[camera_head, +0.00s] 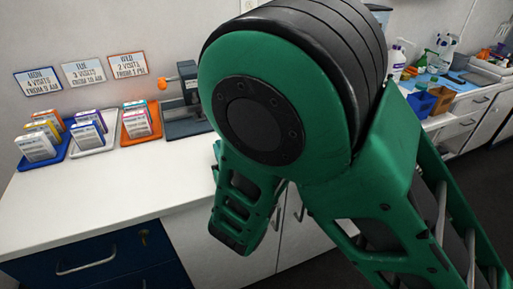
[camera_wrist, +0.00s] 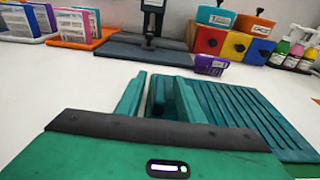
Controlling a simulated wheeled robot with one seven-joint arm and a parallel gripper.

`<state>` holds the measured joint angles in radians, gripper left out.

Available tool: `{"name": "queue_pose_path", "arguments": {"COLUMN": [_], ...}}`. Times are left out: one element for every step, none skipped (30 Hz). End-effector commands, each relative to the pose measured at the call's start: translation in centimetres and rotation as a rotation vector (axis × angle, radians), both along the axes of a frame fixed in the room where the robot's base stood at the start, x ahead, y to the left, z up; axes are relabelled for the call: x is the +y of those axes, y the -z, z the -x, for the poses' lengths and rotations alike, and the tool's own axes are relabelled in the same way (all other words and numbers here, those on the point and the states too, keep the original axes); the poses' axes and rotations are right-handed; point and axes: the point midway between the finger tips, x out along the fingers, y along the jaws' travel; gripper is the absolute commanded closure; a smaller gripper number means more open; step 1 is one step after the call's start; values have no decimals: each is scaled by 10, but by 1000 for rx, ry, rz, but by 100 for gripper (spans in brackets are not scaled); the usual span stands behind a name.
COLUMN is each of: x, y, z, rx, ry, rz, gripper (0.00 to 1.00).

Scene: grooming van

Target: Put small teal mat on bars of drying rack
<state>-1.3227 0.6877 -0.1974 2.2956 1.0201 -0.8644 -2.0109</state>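A flat teal slatted piece (camera_wrist: 262,125) lies on the white counter in the wrist view, to the right of my fingers. Its slats run away from me; I cannot tell for sure whether it is the small teal mat or the drying rack. My gripper (camera_wrist: 158,98) is low over the counter, with its two green fingers apart and a dark gap between them. The right finger overlaps the near left side of the slatted piece in the picture; contact cannot be told. In the head view my green arm hides this part of the counter, and no separate rack shows.
A dark grey stand (camera_head: 187,119) is at the back of the counter, with orange (camera_head: 141,122), white (camera_head: 97,136) and blue (camera_head: 44,153) trays of boxes to its left. Coloured bins (camera_wrist: 235,46), a purple basket (camera_wrist: 211,65) and bottles (camera_wrist: 280,51) stand behind the slatted piece. The front-left counter is clear.

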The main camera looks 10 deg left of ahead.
Motion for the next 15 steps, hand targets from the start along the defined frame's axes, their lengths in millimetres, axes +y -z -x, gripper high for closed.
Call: {"name": "queue_pose_path", "arguments": {"x": [0, 1, 1, 1, 1, 1, 1, 1, 0, 0, 0, 1, 0, 1, 0], "y": [0, 0, 0, 1, 1, 1, 1, 1, 1, 1, 1, 1, 1, 1, 0], "z": [-2, -2, -2, -2, -1, -1, -1, -1, -1, -1, -1, -1, -1, -1, -1], "rx": [0, -1, 0, 0, 0, 0, 0, 0, 0, 0, 0, 1, 1, 1, -1], "ry": [0, 0, 0, 0, 0, 0, 0, 0, 0, 0, 0, 0, 0, 0, 0], "rz": [0, 1, 1, 1, 1, 1, 1, 1, 1, 1, 1, 1, 1, 1, 1], "gripper": [66, 66, 66, 66, 66, 66, 66, 73, 82, 90, 97, 100, 100, 100, 100]}}
